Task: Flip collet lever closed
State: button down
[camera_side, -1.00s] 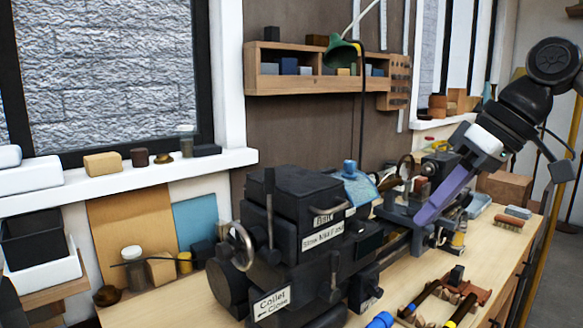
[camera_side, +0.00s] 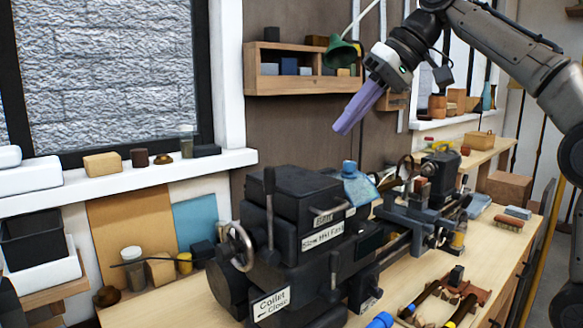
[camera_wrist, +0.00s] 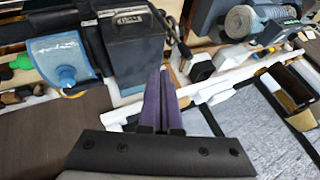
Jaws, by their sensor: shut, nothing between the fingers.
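The dark lathe headstock (camera_side: 300,195) stands on the bench in the side view, with a white "Collet Close" label and arrow (camera_side: 272,303) low on its near side. A tall black lever (camera_side: 269,190) stands upright at its left front, and a shorter lever (camera_side: 333,270) sits to the right of the label. I cannot tell which one is the collet lever. My gripper (camera_side: 341,128) has long purple fingers, shut and empty, raised in the air above and behind the headstock. The fingers show in the wrist view (camera_wrist: 160,75), beside a dark labelled box (camera_wrist: 130,50).
A blue cloth with a blue-topped object (camera_side: 355,183) lies behind the headstock. The lathe bed and tailstock (camera_side: 425,205) stretch to the right. A green lamp (camera_side: 342,52) and wall shelf (camera_side: 300,85) are behind my gripper. Tools lie on the front bench edge.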

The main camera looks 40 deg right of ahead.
jog(key=x, duration=1)
jog(key=shift+w+a, duration=0.25)
jog(key=shift+a, duration=1)
jog(key=shift+w+a, duration=0.15)
jog(key=shift+a, duration=0.55)
jog(key=shift+a, duration=0.1)
